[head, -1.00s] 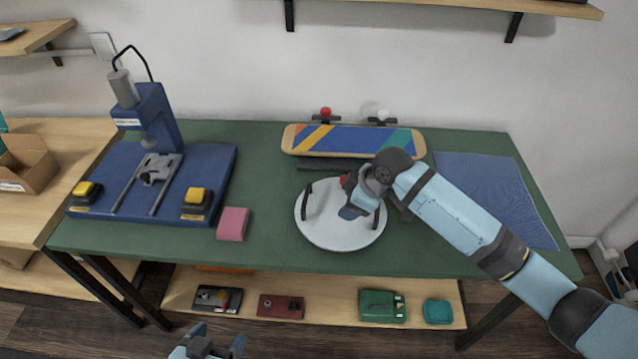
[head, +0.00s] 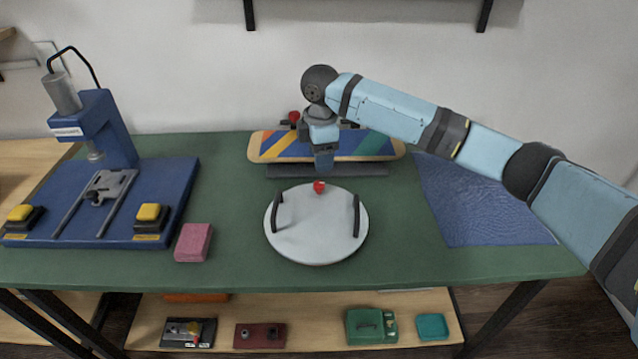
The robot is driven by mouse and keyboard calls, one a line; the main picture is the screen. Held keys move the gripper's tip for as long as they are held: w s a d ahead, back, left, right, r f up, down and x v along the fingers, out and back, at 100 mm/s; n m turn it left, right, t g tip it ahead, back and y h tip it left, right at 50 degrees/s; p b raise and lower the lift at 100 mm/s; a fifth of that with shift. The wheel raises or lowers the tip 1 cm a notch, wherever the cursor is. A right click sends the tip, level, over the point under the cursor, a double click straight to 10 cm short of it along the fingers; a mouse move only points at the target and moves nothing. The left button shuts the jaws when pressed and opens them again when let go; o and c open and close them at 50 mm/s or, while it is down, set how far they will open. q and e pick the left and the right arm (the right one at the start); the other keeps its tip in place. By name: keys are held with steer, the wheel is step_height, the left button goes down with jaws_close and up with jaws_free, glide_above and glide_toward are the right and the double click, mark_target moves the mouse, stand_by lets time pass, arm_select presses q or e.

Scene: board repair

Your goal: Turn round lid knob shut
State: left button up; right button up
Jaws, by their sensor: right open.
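A round pale grey lid (head: 312,243) lies on the green table top, with a dark upright handle at its left and another at its right. A small red knob (head: 319,187) sits at the lid's back edge. My right gripper (head: 323,168) points down just behind and above the red knob, in front of the skateboard. Its jaws are open, and I see no thing between them. Whether the fingertips touch the knob cannot be told. My left gripper is not in view.
A striped skateboard (head: 270,146) stands behind the lid, with a dark bar (head: 360,171) before it. A blue press (head: 165,195) and pink block (head: 193,242) are at left. A blue mat (head: 485,205) lies at right. Green table (head: 420,262) is bare in front.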

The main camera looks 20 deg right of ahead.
mark_target(320, 183)
step_height(320, 183, down, 7)
steer(key=shift+r+b, duration=0.2)
steer(key=shift+b, duration=0.45)
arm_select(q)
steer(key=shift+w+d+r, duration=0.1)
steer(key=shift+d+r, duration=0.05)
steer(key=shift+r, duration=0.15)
arm_select(e)
steer(key=shift+f, duration=0.65)
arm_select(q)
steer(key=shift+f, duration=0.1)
arm_select(e)
steer(key=shift+c, duration=0.5)
